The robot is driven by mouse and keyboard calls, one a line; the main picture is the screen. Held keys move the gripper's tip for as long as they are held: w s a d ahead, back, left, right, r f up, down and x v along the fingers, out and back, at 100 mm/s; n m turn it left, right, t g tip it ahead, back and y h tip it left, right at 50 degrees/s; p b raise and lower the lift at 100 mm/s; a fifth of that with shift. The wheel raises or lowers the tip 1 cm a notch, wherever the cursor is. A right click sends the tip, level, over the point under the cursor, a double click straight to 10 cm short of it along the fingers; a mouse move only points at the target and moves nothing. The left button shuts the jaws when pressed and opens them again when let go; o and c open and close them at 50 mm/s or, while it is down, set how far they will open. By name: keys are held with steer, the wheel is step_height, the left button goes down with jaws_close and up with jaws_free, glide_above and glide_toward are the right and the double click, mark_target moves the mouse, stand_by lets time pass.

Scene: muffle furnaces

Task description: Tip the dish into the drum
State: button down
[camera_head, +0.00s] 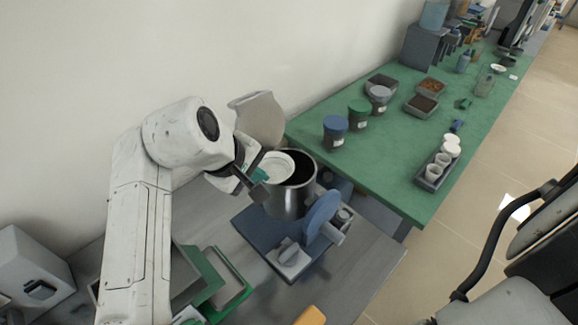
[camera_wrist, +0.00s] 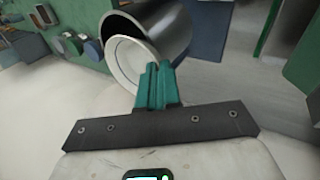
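The dish (camera_head: 277,166) is a shallow, round white one, and no contents can be made out in it. It is at the mouth of the drum (camera_head: 290,201), a shiny metal cylinder with a dark open top. In the wrist view the dish (camera_wrist: 130,62) overlaps the mouth of the drum (camera_wrist: 168,32). It looks tilted, but I cannot tell how far, or whether it touches the rim. My gripper (camera_head: 258,177) is left of the drum. Its teal fingers (camera_wrist: 156,84) are close together on the dish's edge and hide part of it.
The drum stands on a blue base (camera_head: 252,221) with a blue disc (camera_head: 322,215) at its right. A beige round plate (camera_head: 259,120) stands behind. A green bench (camera_head: 390,150) at right carries jars, trays and a cup rack (camera_head: 437,165). Green-edged trays (camera_head: 228,283) lie in front.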

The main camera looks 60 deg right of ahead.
step_height(320, 180, up, 5)
steer(key=p, duration=0.4)
